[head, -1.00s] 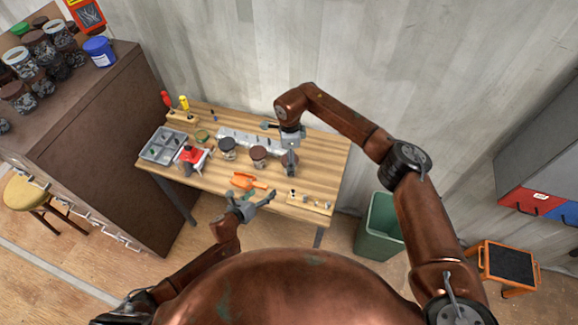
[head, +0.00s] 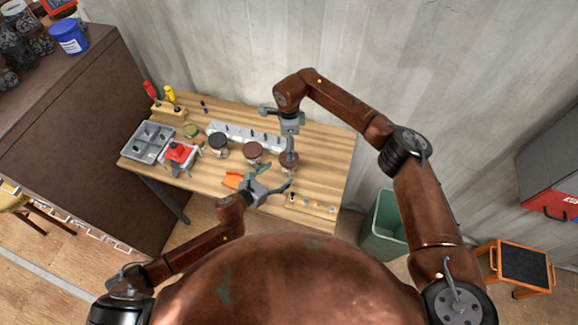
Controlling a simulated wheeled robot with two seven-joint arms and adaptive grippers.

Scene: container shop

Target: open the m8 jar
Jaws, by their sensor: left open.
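Three lidded jars stand in a row on the wooden workbench: a dark-lidded jar (head: 218,143), a brown-lidded middle jar (head: 253,151) and a brown-lidded right jar (head: 287,170). No labels are readable, so I cannot tell which one is the m8 jar. My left gripper (head: 270,180) is open and empty at the bench's front edge, in front of the middle and right jars. My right gripper (head: 277,136) has its fingers spread, above and behind the right jar. One finger overlaps that jar's lid in the picture; I cannot tell whether it touches.
A grey divided tray (head: 148,141), a red-and-grey vise (head: 180,153) and a screwdriver rack (head: 168,109) occupy the bench's left. A grey strip (head: 240,137) lies behind the jars. An orange tool (head: 232,180) lies in front, partly covered. A green bin (head: 383,228) stands right.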

